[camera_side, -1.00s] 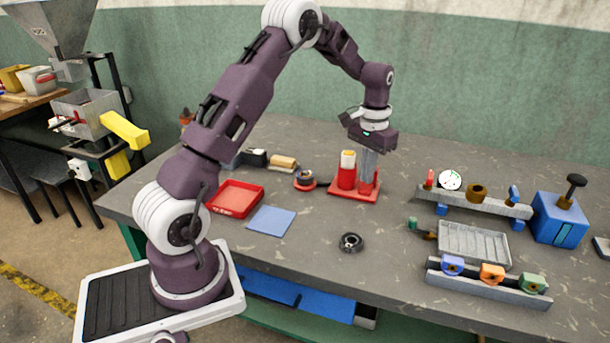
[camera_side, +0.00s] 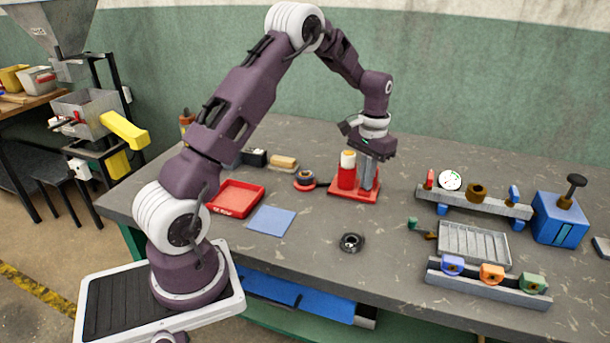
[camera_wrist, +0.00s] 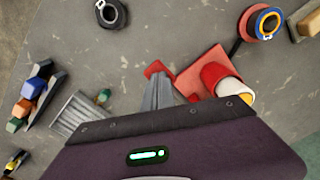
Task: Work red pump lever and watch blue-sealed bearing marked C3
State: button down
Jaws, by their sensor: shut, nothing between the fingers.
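The red pump (camera_side: 347,177) stands on a red base plate, with a pale-topped red cylinder. It also shows in the wrist view (camera_wrist: 213,78). My gripper (camera_side: 366,187) is shut and empty, pointing down right beside the cylinder, low over the plate. In the wrist view a red end piece, probably the lever (camera_wrist: 154,69), shows at the tips of my fingers (camera_wrist: 158,82); I cannot tell if they touch. A ring with a blue band (camera_wrist: 268,21) sits on a red disc, left of the pump in the side view (camera_side: 304,176). No C3 mark is readable.
A dark bearing (camera_side: 351,242) lies loose at the front. A red tray (camera_side: 262,192) and blue mat (camera_side: 271,221) lie left. A gauge rail (camera_side: 475,203), grey tray (camera_side: 473,242), block rack (camera_side: 488,284) and blue box (camera_side: 560,220) stand right. Bench between mat and bearing is clear.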

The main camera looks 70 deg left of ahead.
jog(key=shift+f, duration=1.35)
jog(key=shift+r, duration=3.85)
